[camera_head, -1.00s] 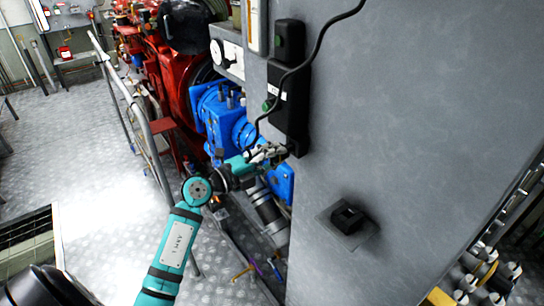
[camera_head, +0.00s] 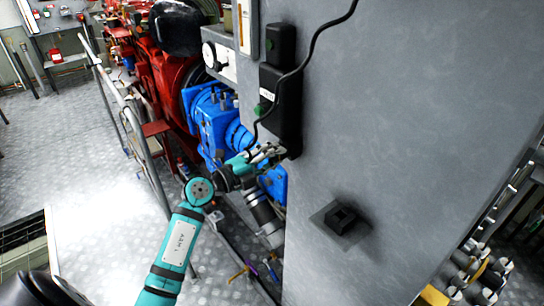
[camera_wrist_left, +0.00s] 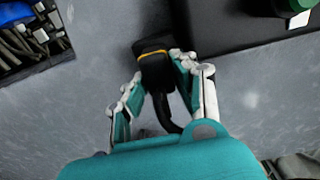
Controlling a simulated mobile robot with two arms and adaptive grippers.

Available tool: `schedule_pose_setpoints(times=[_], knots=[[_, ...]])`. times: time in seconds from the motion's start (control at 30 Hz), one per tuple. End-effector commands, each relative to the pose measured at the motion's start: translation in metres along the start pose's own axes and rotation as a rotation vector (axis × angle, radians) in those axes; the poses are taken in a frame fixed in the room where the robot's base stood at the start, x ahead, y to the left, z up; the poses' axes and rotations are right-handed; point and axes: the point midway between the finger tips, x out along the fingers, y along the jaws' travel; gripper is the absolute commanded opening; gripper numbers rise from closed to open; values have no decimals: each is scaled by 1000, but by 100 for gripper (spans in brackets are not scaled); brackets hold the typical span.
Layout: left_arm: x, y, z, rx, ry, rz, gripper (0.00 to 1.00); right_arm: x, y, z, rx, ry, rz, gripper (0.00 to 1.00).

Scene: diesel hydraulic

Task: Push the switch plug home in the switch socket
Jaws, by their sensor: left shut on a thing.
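My left gripper (camera_head: 268,154) is at the lower edge of the tall black switch box (camera_head: 281,105) on the grey cabinet. In the left wrist view, my left gripper (camera_wrist_left: 160,92) is shut on a black plug (camera_wrist_left: 158,75) with a black cable running back between the fingers. A thin yellow line crosses the plug's far end, where a dark block (camera_wrist_left: 152,44) meets it. I cannot tell whether that block is the switch socket or how deep the plug sits. In the head view the fingers hide the plug. My right gripper is not in view.
A black square fitting (camera_head: 342,218) on a plate projects from the grey cabinet (camera_head: 400,120). The black cable (camera_head: 316,45) hangs across the switch box. Blue machinery (camera_head: 215,120) stands left of the cabinet, with a railing (camera_head: 120,110) beyond.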

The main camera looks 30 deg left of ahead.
Motion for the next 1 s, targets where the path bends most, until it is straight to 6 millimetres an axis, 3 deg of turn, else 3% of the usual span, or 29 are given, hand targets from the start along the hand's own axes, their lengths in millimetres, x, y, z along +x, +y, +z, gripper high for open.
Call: schedule_pose_setpoints(times=[0.07, 0.1, 0.27, 0.67, 1.0], knots=[[0, 0, 0, 0, 0, -1, 0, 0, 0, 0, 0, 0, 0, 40], [0, 0, 0, 0, 0, -1, 32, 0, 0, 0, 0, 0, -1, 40], [0, 0, 0, 0, -1, 0, 53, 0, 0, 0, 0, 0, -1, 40], [-10, 1, 0, 0, -2, 2, 54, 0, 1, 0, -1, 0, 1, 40], [-78, 2, 0, -1, -1, 4, 54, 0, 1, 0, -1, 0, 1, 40]])
